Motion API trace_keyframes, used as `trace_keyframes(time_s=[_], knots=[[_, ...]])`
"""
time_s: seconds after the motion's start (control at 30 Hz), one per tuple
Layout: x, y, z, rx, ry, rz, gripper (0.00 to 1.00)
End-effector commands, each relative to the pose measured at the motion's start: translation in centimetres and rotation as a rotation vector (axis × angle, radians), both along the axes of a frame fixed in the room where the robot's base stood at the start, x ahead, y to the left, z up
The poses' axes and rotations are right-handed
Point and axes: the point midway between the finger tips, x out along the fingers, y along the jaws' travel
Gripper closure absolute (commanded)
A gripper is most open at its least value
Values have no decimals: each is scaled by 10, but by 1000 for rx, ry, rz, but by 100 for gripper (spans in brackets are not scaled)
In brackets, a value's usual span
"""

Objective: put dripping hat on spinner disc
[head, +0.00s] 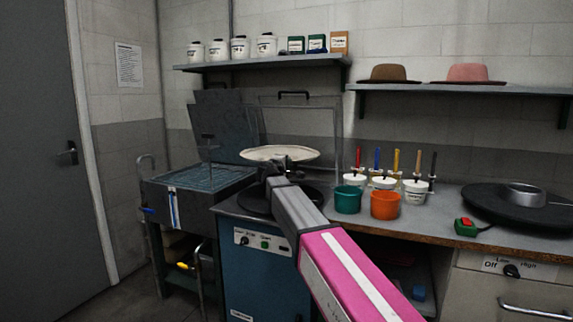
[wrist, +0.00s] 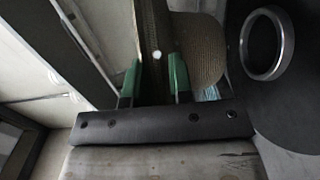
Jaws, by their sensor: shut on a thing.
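My gripper (head: 287,166) is shut on the brim of a pale hat (head: 272,153), holding it above the blue cabinet. In the wrist view the hat (wrist: 196,48) looks brown and woven, with its brim between the green fingers (wrist: 154,82). I cannot make out drips. A dark round disc (head: 254,203) on the blue cabinet is below the hat, partly hidden by my arm. Another wide black disc (head: 484,204), bearing a metal ring (head: 524,188), is on the right counter. The wrist view shows a metal ring (wrist: 267,44) on a dark surface right of the hat.
A water-filled tank (head: 200,190) stands left of the blue cabinet (head: 253,275). A clear panel (head: 300,115) rises behind the hat. Teal (head: 348,200) and orange (head: 385,205) buckets and several tool pots are to the right. Two hats rest on the right shelf (head: 460,91).

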Motion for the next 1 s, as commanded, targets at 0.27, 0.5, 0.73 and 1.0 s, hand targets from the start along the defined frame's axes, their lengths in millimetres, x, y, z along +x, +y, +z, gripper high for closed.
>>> trace_keyframes(time_s=[0.27,0.5,0.73,1.0], knots=[[-3,0,-15,0,-5,0,100],[-3,1,-24,0,-8,0,100],[-3,1,-40,0,-6,0,100],[-3,1,-65,0,-8,0,100]])
